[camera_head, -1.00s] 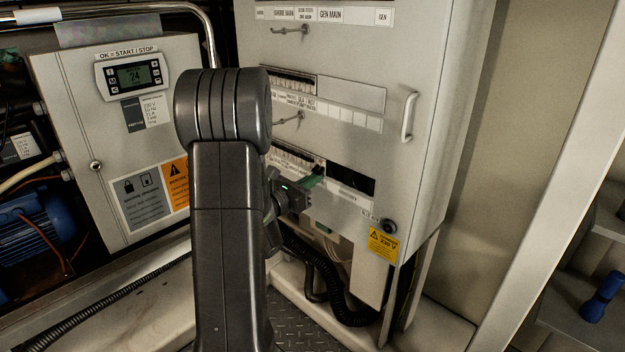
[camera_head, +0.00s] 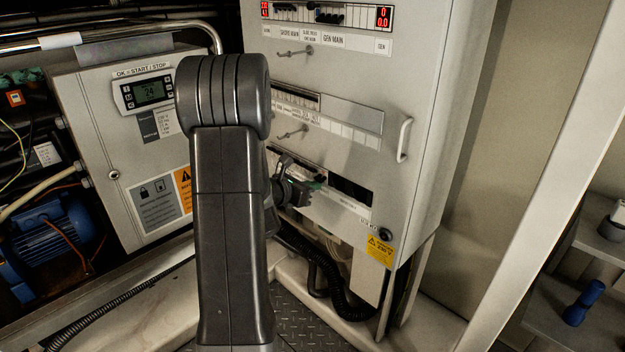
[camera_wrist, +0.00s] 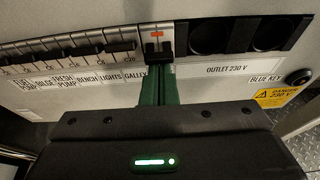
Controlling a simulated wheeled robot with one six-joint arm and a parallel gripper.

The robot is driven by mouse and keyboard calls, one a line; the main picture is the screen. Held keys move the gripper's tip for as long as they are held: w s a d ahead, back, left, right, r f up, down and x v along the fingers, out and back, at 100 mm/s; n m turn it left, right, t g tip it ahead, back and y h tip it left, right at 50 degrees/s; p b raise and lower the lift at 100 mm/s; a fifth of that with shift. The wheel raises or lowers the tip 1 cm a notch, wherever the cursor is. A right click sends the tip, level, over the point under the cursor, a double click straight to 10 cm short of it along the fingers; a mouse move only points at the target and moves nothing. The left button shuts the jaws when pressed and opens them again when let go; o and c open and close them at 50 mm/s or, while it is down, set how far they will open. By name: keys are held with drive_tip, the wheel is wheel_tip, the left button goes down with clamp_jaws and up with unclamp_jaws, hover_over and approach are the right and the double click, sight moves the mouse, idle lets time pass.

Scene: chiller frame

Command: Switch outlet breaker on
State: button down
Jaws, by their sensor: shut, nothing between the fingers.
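The outlet breaker (camera_wrist: 157,36) is a white module with an orange-red mark and a black lever, at the right end of the breaker row in the wrist view. Right of it is the "OUTLET 230 V" label (camera_wrist: 227,69). My gripper (camera_wrist: 157,76) is shut and empty, its green fingers together just below the black lever. I cannot tell whether they touch it. In the head view my gripper (camera_head: 318,183) is at the lower breaker row, and my arm and hand hide part of that row.
Several breakers (camera_wrist: 62,52) with dark levers line up to the left. Two round black sockets (camera_wrist: 208,38) are on the right. A cabinet handle (camera_head: 404,139) protrudes above.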

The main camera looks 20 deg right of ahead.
sight(319, 178)
wheel_tip(319, 178, up, 2)
drive_tip(key=g+y+p, duration=0.1)
drive_tip(key=y+p, duration=0.1)
drive_tip(key=p, duration=0.3)
drive_tip(key=shift+f+y, duration=0.3)
drive_tip(key=shift+f, duration=0.1)
drive_tip(key=shift+r+p, duration=0.6)
drive_tip(key=shift+r, duration=0.2)
drive_tip(key=shift+r, duration=0.1)
